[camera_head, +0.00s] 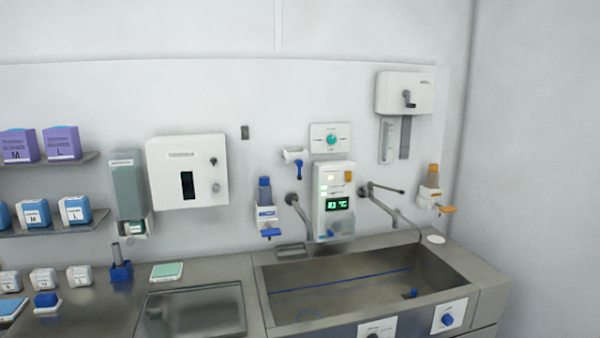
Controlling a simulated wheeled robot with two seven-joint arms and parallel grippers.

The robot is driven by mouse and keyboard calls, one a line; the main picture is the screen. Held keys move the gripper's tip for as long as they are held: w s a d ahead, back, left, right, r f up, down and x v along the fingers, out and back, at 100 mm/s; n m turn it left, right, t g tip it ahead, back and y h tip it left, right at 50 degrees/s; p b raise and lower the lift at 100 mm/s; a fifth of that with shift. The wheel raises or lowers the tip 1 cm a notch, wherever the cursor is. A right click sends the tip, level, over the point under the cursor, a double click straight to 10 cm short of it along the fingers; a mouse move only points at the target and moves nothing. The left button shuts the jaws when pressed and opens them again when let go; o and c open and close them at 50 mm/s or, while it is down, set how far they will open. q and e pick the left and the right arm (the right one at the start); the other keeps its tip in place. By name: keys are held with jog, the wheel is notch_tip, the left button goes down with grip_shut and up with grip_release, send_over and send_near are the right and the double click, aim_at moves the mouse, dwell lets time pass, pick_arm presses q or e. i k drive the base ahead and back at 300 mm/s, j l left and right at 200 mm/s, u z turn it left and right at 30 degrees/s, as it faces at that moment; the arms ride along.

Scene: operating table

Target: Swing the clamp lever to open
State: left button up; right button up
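Several levers show on the wall, and I cannot tell for sure which is the clamp lever. A small white wall bracket (294,154) has a blue lever (299,170) hanging down from it. A white dispenser box (404,92) at the upper right carries a dark grey lever (409,99). Bottle holders beside the sink have a blue lever (270,232) and an orange lever (445,209). Neither of my grippers is in view.
A steel sink (455,262) sits in the counter, with taps (380,199) and a control panel (334,190) above it. A lidded steel recess (195,312) lies to its left. Shelves at the left hold purple boxes (62,143) and blue-and-white boxes (76,211).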

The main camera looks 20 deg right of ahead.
aim_at(299, 163)
jog(key=i+l+u, duration=0.1)
jog(key=l+u, duration=0.6)
jog(key=i+l+u, duration=0.1)
jog(key=u, duration=0.25)
jog(key=k+l, duration=0.05)
jog(key=l, duration=0.05)
